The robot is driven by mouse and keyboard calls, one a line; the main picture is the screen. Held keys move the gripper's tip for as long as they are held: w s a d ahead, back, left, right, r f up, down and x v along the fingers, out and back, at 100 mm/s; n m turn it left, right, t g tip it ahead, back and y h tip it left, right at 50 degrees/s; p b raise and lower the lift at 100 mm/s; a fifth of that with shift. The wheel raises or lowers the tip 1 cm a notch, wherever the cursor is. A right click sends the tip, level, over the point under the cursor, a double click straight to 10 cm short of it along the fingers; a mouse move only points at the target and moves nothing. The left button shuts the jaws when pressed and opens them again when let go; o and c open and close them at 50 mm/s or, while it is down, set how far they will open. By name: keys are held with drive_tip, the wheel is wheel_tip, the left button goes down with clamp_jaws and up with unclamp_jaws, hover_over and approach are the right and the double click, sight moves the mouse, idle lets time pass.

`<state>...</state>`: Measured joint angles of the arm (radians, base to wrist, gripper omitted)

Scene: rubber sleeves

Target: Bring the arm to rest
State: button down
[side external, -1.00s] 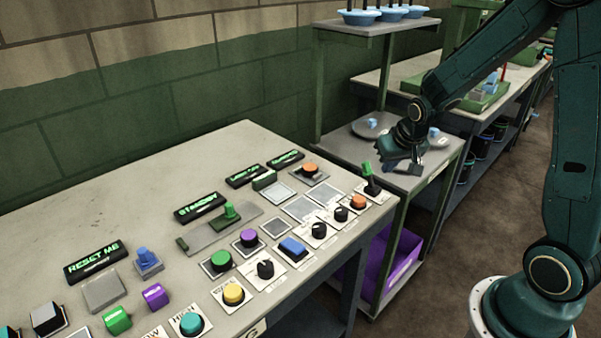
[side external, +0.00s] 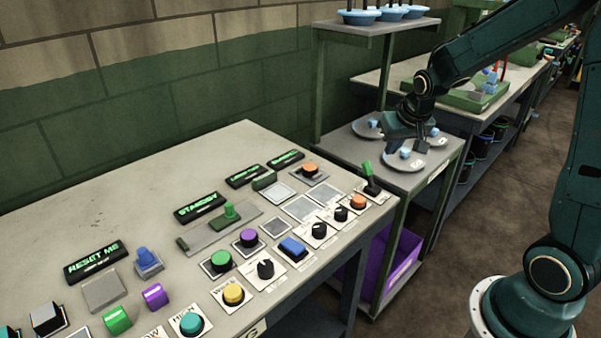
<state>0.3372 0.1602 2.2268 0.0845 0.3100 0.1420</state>
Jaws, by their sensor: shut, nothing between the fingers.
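My gripper (side external: 422,145) is at the low side table, pointing down just above the grey plates there. It is shut, with nothing seen between the fingers. One grey plate (side external: 389,166) lies in front, with a small blue piece (side external: 404,153) on it. Another small blue piece (side external: 373,123) shows at the back left, and one more (side external: 434,131) to the right of the gripper. My gripper and wrist hide part of the plates behind them. I cannot tell whether the fingertips touch anything.
A control table (side external: 90,190) with buttons, knobs and lit displays fills the left. A shelf (side external: 385,27) with blue bowls (side external: 360,17) rises behind the side table. A purple bin (side external: 402,262) stands below. A further bench holds a green tray (side external: 478,98).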

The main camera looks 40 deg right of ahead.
drive_tip(key=shift+r, duration=0.15)
drive_tip(key=s+a+r+n+y, duration=0.1)
drive_tip(key=s+a+r+n, duration=0.2)
drive_tip(key=s, duration=0.7)
drive_tip(key=s+a+r+n+t+y, duration=0.1)
drive_tip(key=s+a+r+n, duration=0.2)
drive_tip(key=s+a+r, duration=0.5)
drive_tip(key=shift+s+a+y, duration=0.3)
drive_tip(key=shift+s+a, duration=0.75)
drive_tip(key=shift+a, duration=1.2)
drive_tip(key=c, duration=2.2)
unclamp_jaws()
drive_tip(key=shift+r, duration=0.1)
